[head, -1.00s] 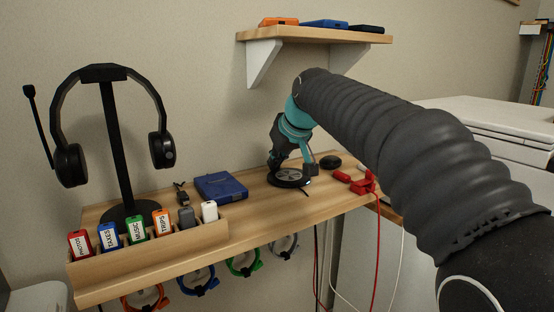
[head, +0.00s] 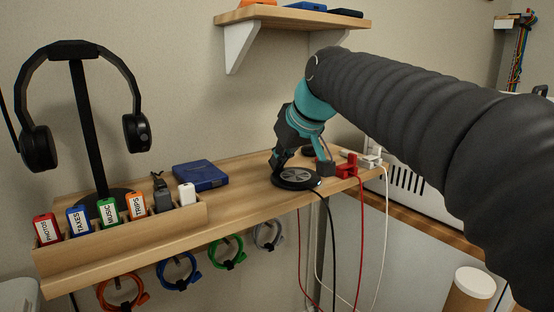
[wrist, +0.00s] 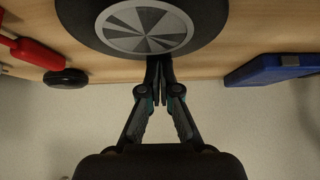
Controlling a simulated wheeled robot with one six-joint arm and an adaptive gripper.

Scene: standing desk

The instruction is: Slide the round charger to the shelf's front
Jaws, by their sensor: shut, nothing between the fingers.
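The round charger (head: 298,178) is a black disc with a silver spoked centre. It lies flat on the wooden shelf (head: 232,212), close to its front edge, and its dark cable drops over that edge. It also fills the top of the wrist view (wrist: 146,25). My gripper (head: 277,166) is shut and empty, pointing down on the wall side of the charger. In the wrist view its closed fingertips (wrist: 158,63) are at the charger's rim; they look to be touching it.
A blue drive (head: 200,175) lies to the left, behind a holder with several labelled sticks. Red (head: 347,167) and white (head: 371,160) plugs sit to the right. A black puck (wrist: 65,78) is near the back. A small shelf (head: 290,17) hangs above.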

